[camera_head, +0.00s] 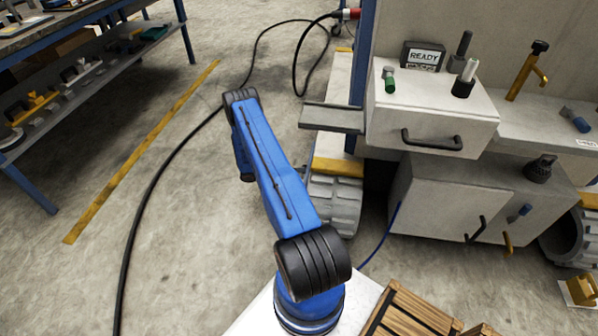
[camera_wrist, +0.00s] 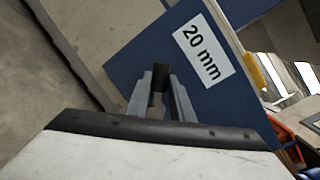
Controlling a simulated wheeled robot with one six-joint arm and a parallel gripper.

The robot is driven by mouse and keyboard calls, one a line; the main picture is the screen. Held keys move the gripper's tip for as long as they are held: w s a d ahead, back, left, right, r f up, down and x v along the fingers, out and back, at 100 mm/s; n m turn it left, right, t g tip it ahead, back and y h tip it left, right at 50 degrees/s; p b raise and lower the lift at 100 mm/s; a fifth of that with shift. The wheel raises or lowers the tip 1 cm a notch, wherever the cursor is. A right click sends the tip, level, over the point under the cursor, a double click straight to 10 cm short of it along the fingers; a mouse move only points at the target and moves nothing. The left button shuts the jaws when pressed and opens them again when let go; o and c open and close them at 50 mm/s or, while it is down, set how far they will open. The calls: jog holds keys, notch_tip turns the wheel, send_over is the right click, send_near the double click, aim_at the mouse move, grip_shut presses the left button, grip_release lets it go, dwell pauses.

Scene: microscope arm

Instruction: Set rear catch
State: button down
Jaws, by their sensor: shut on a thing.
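In the wrist view my gripper (camera_wrist: 160,92) has its two grey fingers shut on a small dark piece (camera_wrist: 158,80). The piece stands upright between the fingertips, and its lower part is hidden by them. It may be the rear catch, but I cannot tell for sure. Behind it is a blue panel (camera_wrist: 150,50) with a white "20 mm" label (camera_wrist: 203,52). I cannot tell whether the dark piece touches the panel. In the head view my gripper is not visible.
A grey machine cabinet (camera_head: 420,125) with black handles, a READY display (camera_head: 422,56) and knobs stands at right. A workbench shelf (camera_head: 90,75) is at left. Dark cables (camera_head: 150,190) lie on the floor. Wooden crates (camera_head: 410,315) are at the bottom. Floor at left is mostly clear.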

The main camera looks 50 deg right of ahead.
jog(key=shift+w+d+f+n+y, duration=0.3)
jog(key=shift+f+n, duration=0.35)
jog(key=shift+n, duration=0.6)
jog(key=shift+w+d+f+n+y, duration=0.1)
jog(key=shift+d+f+n+y, duration=0.45)
jog(key=shift+n, duration=0.75)
jog(key=shift+w+d+f+n+y, duration=0.15)
jog(key=shift+f+n+y, duration=0.1)
jog(key=shift+f+n, duration=0.8)
jog(key=shift+a+r+n, duration=0.1)
jog(key=shift+r+n, duration=0.1)
jog(key=shift+n, duration=0.1)
jog(key=c, duration=1.5)
grip_release()
jog(key=shift+c, duration=0.2)
jog(key=v, duration=1.7)
jog(key=shift+a+r, duration=0.15)
jog(key=shift+r, duration=0.2)
jog(key=shift+w, duration=0.1)
